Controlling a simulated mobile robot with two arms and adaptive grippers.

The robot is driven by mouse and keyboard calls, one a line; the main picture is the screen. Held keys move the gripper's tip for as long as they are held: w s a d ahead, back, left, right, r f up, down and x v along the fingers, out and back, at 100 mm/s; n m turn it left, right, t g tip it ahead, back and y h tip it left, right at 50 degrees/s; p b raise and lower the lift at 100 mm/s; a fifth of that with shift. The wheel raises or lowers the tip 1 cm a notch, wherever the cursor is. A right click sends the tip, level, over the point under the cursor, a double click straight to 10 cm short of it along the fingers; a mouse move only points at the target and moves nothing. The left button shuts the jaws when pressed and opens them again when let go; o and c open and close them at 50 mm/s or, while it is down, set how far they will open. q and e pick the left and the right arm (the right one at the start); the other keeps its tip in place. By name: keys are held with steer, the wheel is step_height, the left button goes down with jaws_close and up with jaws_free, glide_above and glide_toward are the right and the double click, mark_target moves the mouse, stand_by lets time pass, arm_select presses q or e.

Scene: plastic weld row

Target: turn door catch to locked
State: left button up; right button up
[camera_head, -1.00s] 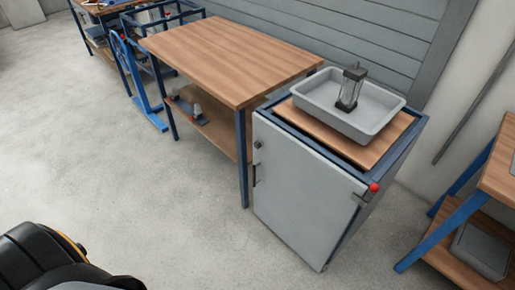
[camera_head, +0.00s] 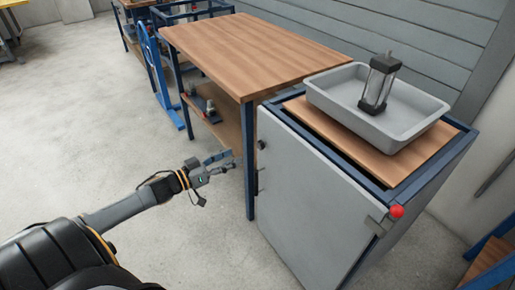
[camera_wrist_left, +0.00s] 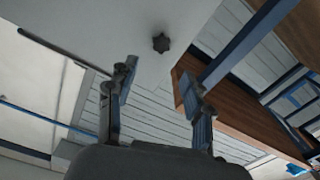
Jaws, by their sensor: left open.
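A grey cabinet door (camera_head: 310,200) faces me in the head view. A dark knob (camera_head: 262,145) sits near its upper left edge, with a dark bar handle below it. At the upper right corner is a metal catch piece (camera_head: 380,222) with a red ball (camera_head: 397,211). I cannot tell which fitting is the task's catch, or its setting. My left gripper (camera_head: 230,161) is open and empty, left of the door and apart from it. In the left wrist view, my left gripper (camera_wrist_left: 158,88) shows two spread fingers, with the star-shaped knob (camera_wrist_left: 161,43) beyond them. My right gripper is not in view.
A grey tray (camera_head: 430,115) holding a clear cylinder with dark ends (camera_head: 379,84) stands on the cabinet top. A wooden table (camera_head: 245,50) with blue legs stands close to the cabinet's left. The floor in front of the table is open.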

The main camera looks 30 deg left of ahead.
mark_target(259, 145)
arm_select(q)
steer(key=b+x, duration=0.1)
steer(key=x, duration=0.9)
steer(key=shift+w+f, duration=0.1)
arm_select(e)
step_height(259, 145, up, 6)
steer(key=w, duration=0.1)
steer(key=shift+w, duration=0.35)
arm_select(q)
steer(key=shift+c, duration=0.2)
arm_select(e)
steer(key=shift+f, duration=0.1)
arm_select(q)
jaws_close()
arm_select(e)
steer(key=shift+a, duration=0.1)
